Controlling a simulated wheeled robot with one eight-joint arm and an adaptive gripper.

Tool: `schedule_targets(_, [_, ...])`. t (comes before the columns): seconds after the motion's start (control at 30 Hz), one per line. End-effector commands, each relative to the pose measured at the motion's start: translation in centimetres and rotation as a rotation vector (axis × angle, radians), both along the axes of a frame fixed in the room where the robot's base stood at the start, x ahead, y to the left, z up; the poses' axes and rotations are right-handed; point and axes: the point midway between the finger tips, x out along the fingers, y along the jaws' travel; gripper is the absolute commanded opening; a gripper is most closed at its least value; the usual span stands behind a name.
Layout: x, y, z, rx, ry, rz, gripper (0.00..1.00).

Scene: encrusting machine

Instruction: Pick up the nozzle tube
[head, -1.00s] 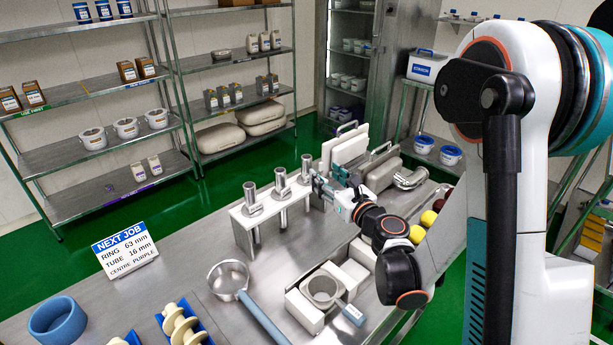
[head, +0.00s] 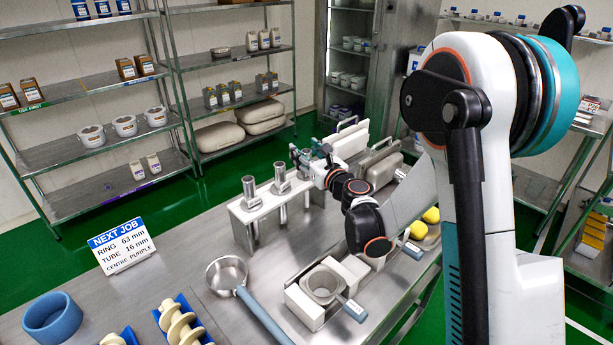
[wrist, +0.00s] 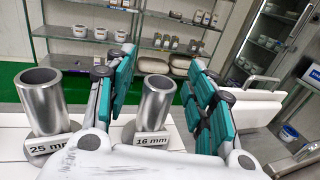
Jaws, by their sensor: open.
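The 16 mm nozzle tube (wrist: 155,103) is an upright metal cylinder in a white rack (head: 240,213), its label at its foot. In the wrist view it shows between the two teal fingers of my gripper (wrist: 162,75), which is open, with a gap on both sides. A wider 25 mm tube (wrist: 43,103) stands to the left, outside the left finger. In the head view my gripper (head: 308,162) is at the right end of the rack, partly hiding the tube there. Two other tubes (head: 249,190) (head: 280,177) stand clear of it.
White plates with handles (head: 347,140) stand close to the right of my gripper. A pan (head: 228,270), a hopper in white blocks (head: 323,284), a blue ring (head: 53,318) and a NEXT JOB sign (head: 123,246) reading tube 16 mm are on the steel table. The table's middle left is bare.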

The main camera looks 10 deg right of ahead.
Motion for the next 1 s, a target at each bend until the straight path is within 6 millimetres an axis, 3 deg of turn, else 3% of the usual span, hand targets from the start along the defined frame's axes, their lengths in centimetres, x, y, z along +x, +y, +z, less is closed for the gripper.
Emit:
schedule_targets(0.17, [0.0,0.0,0.1,0.0,0.0,0.0,0.48])
schedule_targets(0.37, [0.0,0.0,0.0,0.0,0.0,-0.001,0.02])
schedule_targets(0.4, [0.0,0.0,0.0,0.0,0.0,-0.001,0.0])
schedule_targets(0.77, [0.0,0.0,0.2,0.0,0.0,-0.001,0.0])
schedule_targets(1.0, [-0.1,-0.1,2.4,0.0,0.0,-0.001,0.0])
